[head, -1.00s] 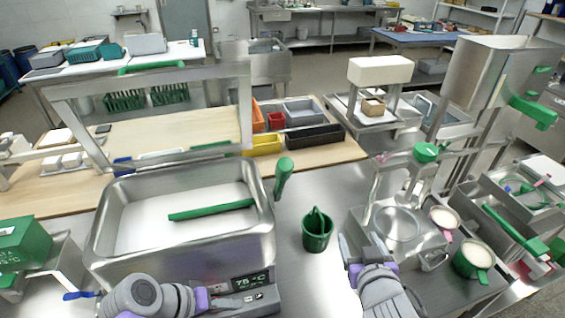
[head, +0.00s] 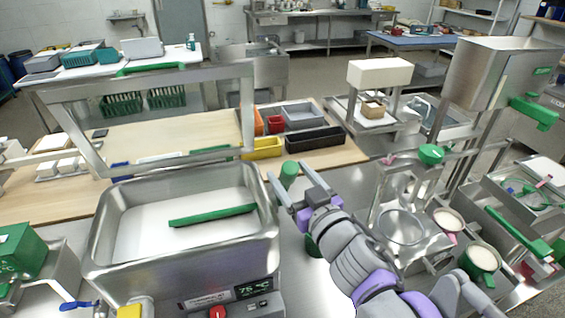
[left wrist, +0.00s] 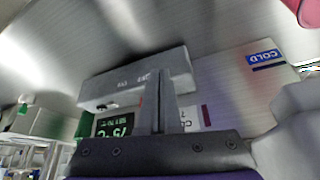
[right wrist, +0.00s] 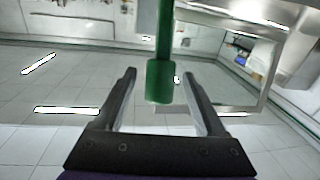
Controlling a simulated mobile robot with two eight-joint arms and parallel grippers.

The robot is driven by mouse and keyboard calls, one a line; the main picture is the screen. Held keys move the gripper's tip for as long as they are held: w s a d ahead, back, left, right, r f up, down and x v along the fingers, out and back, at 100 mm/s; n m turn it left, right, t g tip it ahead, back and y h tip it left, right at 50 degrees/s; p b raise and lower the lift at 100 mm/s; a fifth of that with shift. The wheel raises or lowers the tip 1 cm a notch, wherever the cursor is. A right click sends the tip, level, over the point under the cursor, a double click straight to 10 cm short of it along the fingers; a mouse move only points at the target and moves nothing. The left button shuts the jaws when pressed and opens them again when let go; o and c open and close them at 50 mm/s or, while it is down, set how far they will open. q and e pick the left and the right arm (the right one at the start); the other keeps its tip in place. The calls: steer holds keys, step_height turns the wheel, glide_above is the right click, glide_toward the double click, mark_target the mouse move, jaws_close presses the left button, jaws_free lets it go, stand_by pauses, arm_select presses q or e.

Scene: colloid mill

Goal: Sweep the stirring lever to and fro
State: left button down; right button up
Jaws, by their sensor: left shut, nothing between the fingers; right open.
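The stirring lever's green knob (head: 288,174) stands at the right rim of the steel tank (head: 101,240). My right gripper (head: 288,184) is open, with a finger to either side of the knob. In the right wrist view the green knob (right wrist: 159,82) and its rod show between the spread fingers (right wrist: 155,76); I cannot tell whether either finger touches it. A green bar (head: 212,216) lies across the pale contents of the tank. My left gripper is out of the head view; in the left wrist view its fingers (left wrist: 158,100) are shut and empty, before a grey panel.
A green cup (head: 311,246) is mostly hidden behind my right arm. A stand with a clear bowl (head: 401,226) and two mugs of pale liquid are at the right. A control box with a display (head: 252,287) sits before the tank. Coloured bins (head: 262,148) stand behind.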

steer(key=shift+x, duration=2.05)
jaws_close()
